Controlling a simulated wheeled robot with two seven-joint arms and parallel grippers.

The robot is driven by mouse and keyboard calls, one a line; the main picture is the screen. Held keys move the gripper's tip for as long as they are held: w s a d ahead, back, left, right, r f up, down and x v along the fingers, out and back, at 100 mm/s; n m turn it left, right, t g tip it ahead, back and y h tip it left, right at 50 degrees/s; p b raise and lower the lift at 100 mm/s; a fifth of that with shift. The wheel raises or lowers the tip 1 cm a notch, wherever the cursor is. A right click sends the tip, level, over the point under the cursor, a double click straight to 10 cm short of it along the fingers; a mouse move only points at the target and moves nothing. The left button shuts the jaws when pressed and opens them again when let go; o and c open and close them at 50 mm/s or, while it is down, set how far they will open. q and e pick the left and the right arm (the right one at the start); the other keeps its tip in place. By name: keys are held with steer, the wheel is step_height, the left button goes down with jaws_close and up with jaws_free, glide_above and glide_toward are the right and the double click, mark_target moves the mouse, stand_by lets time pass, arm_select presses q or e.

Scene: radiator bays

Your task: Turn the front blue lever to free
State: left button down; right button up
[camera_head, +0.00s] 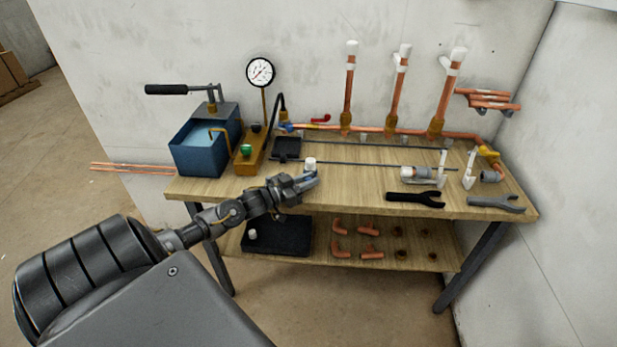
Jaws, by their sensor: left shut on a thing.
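My left gripper (303,183) reaches in from the left over the front edge of the workbench. Its jaws are shut at a small bluish piece, which looks like the front blue lever; the jaws hide most of it, so its angle cannot be told. A white cap (310,163) stands just behind the jaws, with a thin dark rod (385,166) running right from it. Another small blue part (286,127) sits at the back, near the copper pipe's left end. My right gripper is not in view.
A lower shelf holds a black tray (290,238) and copper fittings. Walls stand behind and right.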

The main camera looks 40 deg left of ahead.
arm_select(q)
steer(key=c, duration=1.6)
jaws_free()
steer(key=b+v, duration=0.1)
steer(key=v, duration=0.8)
steer(key=shift+f, duration=0.1)
steer(key=shift+v, duration=0.85)
